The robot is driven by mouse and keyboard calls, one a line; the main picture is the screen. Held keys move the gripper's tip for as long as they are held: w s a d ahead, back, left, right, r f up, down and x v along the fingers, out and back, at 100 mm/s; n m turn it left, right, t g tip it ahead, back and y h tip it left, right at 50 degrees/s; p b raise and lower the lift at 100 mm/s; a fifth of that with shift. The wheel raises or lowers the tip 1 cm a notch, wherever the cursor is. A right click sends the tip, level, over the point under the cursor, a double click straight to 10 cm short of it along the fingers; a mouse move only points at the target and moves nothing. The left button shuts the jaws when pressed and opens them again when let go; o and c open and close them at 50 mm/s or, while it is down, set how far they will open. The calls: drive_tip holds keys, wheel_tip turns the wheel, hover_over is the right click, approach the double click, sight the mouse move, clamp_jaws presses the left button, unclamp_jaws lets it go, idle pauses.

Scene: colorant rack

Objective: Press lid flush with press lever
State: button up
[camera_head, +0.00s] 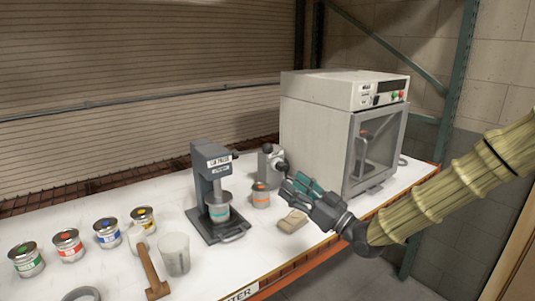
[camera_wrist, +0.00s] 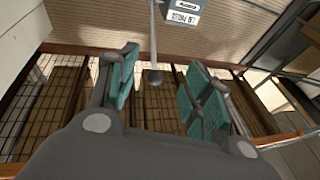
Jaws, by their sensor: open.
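The lid press (camera_head: 212,175) is a dark upright stand on the table, with a sign on its head. A metal can with a teal band (camera_head: 219,212) stands on its base under the ram; whether its lid is flush is too small to tell. In the wrist view the press lever (camera_wrist: 153,76) is a thin rod with a round knob, seen in the gap between my fingers. My gripper (camera_head: 297,188) has teal pads and is open, to the right of the press. It also shows in the wrist view (camera_wrist: 160,92), with nothing held. Contact with the knob cannot be made out.
An orange-banded can (camera_head: 261,196) stands right of the press, near a grey device (camera_head: 268,165). A large white cabinet (camera_head: 315,125) stands behind my gripper. A tan block (camera_head: 293,221) lies in front. Several colorant cans, a clear cup (camera_head: 174,254) and a mallet (camera_head: 152,270) are left.

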drive_tip(key=n+y, duration=0.2)
approach(268, 147)
drive_tip(key=w, duration=0.1)
drive_tip(key=shift+h, duration=0.3)
drive_tip(key=p+x, duration=0.1)
drive_tip(key=x, duration=0.2)
drive_tip(key=p+x, duration=0.1)
drive_tip(key=x, duration=0.2)
drive_tip(key=p+x, duration=0.2)
drive_tip(key=x, duration=0.2)
drive_tip(key=shift+w+f, duration=0.1)
drive_tip(key=shift+f, duration=0.15)
clamp_jaws()
